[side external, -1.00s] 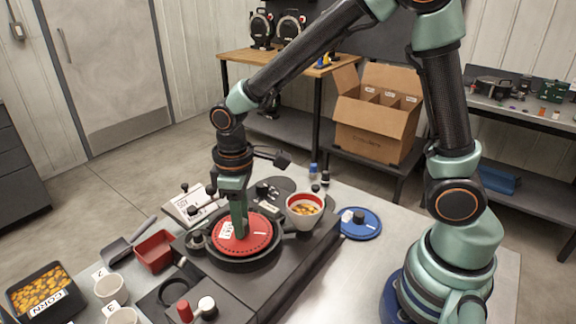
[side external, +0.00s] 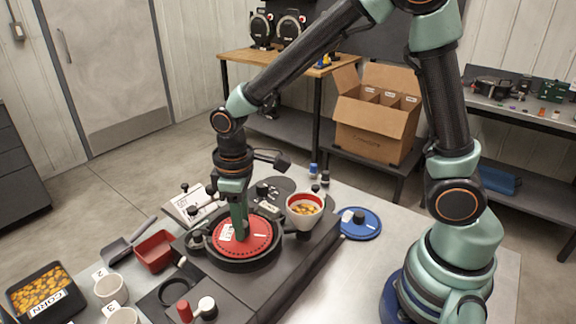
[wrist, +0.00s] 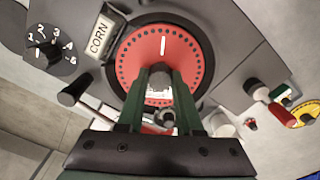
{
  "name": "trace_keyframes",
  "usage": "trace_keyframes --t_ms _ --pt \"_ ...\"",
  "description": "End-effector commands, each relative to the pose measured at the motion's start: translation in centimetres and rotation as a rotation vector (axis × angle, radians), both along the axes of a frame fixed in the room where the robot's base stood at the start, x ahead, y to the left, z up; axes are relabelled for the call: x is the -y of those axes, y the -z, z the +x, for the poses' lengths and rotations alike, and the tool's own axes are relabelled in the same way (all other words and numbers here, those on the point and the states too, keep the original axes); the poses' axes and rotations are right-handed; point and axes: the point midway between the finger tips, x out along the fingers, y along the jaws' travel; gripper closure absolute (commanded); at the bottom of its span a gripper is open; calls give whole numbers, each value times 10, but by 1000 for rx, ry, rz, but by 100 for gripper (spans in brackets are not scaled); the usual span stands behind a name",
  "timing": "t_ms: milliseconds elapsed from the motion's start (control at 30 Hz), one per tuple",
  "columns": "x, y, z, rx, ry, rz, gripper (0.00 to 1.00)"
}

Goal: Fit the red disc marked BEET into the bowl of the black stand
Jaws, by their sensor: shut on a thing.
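The red disc (side external: 259,231) lies about level over the round bowl of the black stand (side external: 300,268), inside the bowl's dark rim. A white label on it is partly hidden by my fingers, and I cannot read it. My gripper (side external: 241,236) points down and is shut on the disc's middle, probably its knob. In the wrist view, the red disc (wrist: 187,50) shows a ring of small holes and a white line, with the dark rim around it. My fingertips (wrist: 160,72) cover its centre. I cannot tell if the disc is fully seated.
A white hopper with a red rim (side external: 304,207) stands close right of the bowl. A blue disc (side external: 369,229) lies on the table at right. A red tray (side external: 154,251), a corn bin (side external: 45,291) and white cups (side external: 110,290) stand at left. A CORN plate (wrist: 99,37) is beside the bowl.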

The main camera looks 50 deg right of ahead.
Motion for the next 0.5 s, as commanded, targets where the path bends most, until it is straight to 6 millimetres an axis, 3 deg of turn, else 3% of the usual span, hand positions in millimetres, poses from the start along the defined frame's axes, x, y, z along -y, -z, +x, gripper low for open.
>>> trace_keyframes --t_ms 500 --pt "0 6 0 0 0 0 100"
